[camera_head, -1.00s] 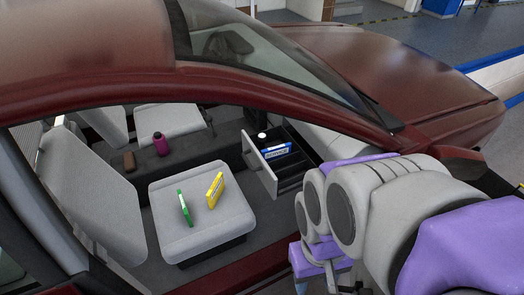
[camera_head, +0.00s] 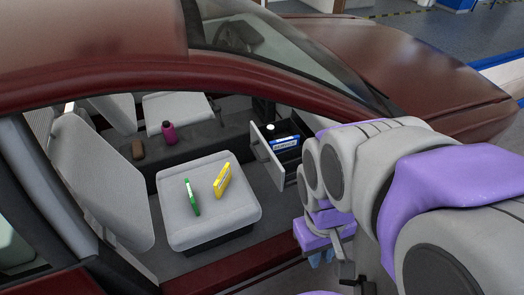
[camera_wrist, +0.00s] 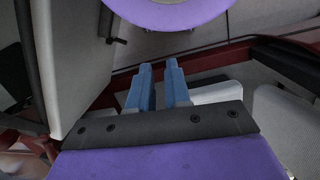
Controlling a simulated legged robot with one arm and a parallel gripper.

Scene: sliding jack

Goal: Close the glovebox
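The glovebox (camera_head: 268,157) is pulled out like a drawer under the dashboard, its light grey front panel facing the seats. Inside its dark tray lie a blue box (camera_head: 285,143) and a small white-topped item (camera_head: 270,127). My arm hides the tray's right part. My gripper (camera_wrist: 158,65) shows two blue fingers with a narrow gap and nothing between them. In the head view it is mostly hidden below my purple wrist, outside the car opening, right of and lower than the glovebox, apart from it.
The red door sill (camera_head: 215,279) runs below the opening. A grey seat (camera_head: 185,225) carries a green item (camera_head: 192,197) and a yellow item (camera_head: 222,181). A pink bottle (camera_head: 169,132) and brown item (camera_head: 138,149) are behind. A grey panel (camera_wrist: 72,60) is close in the wrist view.

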